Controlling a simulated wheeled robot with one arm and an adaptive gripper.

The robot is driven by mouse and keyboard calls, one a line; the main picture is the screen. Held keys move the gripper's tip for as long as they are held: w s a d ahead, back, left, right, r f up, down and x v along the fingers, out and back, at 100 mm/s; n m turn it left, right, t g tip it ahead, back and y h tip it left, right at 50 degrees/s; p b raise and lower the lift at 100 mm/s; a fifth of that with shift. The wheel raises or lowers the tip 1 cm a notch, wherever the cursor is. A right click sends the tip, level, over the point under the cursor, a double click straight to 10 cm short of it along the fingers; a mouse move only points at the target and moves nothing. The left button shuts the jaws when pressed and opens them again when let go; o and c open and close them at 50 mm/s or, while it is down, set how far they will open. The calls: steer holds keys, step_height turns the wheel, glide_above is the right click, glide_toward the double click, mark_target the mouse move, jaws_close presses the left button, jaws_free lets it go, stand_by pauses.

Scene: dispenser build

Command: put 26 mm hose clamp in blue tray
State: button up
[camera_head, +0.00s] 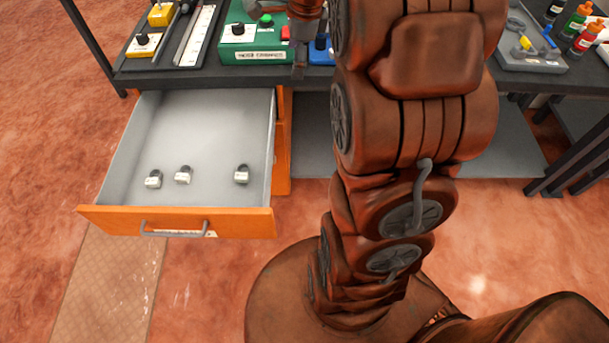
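Three small dark clamp-like rings with white labels lie in the open drawer (205,130): the left one (153,179), the middle one (183,175) and the right one (241,174). Their labels are too small to read, so I cannot tell which is 26 mm. A blue object (321,57) on the bench, partly hidden by my arm, may be the blue tray. My gripper (299,70) shows only in part at the top, beside the blue object and above the bench's front edge. Whether its fingers are open or hold anything is not clear.
The drawer's orange front (180,222) sticks out below the dark bench (190,78). A green box with knobs (257,45) stands on the bench. A grey tray (530,50) and several bottles (577,20) are at right. My arm blocks the middle.

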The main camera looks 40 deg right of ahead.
steer(key=s+a+f+n+g, duration=0.1)
steer(key=s+a+n+g, duration=0.1)
steer(key=s+a+n, duration=0.7)
steer(key=s+a+f+n+g, duration=0.2)
steer(key=s+a+n, duration=0.7)
steer(key=s+n, duration=0.6)
steer(key=s, duration=0.3)
steer(key=shift+s+a+f, duration=0.15)
steer(key=shift+s+a, duration=0.15)
steer(key=shift+c, duration=0.4)
